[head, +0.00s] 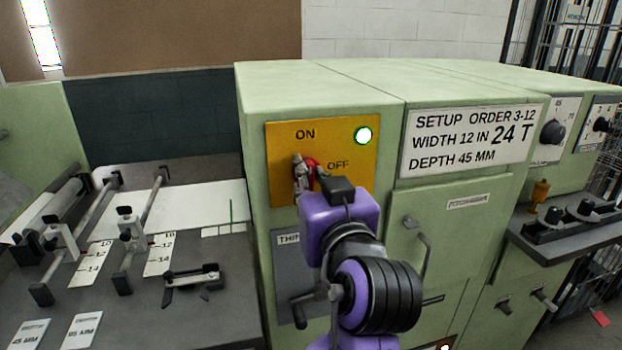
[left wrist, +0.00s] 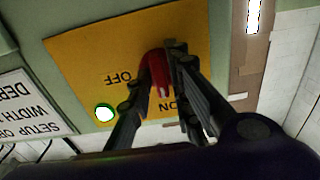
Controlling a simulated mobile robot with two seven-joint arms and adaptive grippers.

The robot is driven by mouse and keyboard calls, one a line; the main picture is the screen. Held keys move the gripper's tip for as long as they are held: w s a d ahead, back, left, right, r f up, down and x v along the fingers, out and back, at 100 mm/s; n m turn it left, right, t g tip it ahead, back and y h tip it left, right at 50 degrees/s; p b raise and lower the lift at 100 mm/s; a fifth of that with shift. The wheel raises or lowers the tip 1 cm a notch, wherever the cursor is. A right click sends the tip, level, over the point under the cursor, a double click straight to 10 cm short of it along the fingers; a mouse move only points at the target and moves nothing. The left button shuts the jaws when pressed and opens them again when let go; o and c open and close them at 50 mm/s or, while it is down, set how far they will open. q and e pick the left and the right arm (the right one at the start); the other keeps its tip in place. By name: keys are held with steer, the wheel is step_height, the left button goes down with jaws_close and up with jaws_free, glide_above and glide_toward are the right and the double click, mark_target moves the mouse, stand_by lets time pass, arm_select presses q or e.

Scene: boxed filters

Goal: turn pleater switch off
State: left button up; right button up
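The yellow switch plate (head: 345,145) on the front of the green pleater machine carries ON at the top and OFF to the right. A round lamp (head: 363,135) on it glows white-green. The red switch knob (head: 312,170) is partly hidden by my left gripper (head: 302,178). In the left wrist view the plate (left wrist: 85,55) is upside down. The red knob (left wrist: 157,72) sits between my left fingertips (left wrist: 160,68), which look closed against its two sides. Its long shape seems to reach toward ON, but the fingers cover part of it. My right gripper is out of view.
A white setup order sign (head: 472,137) is on the machine to the right. Below it, a handle (head: 418,238) sticks out from a panel. A grey table (head: 230,315) with rails and markers is at left. A dark shelf (head: 565,232) with knobs juts out at right.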

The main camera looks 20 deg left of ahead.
arm_select(q)
jaws_close()
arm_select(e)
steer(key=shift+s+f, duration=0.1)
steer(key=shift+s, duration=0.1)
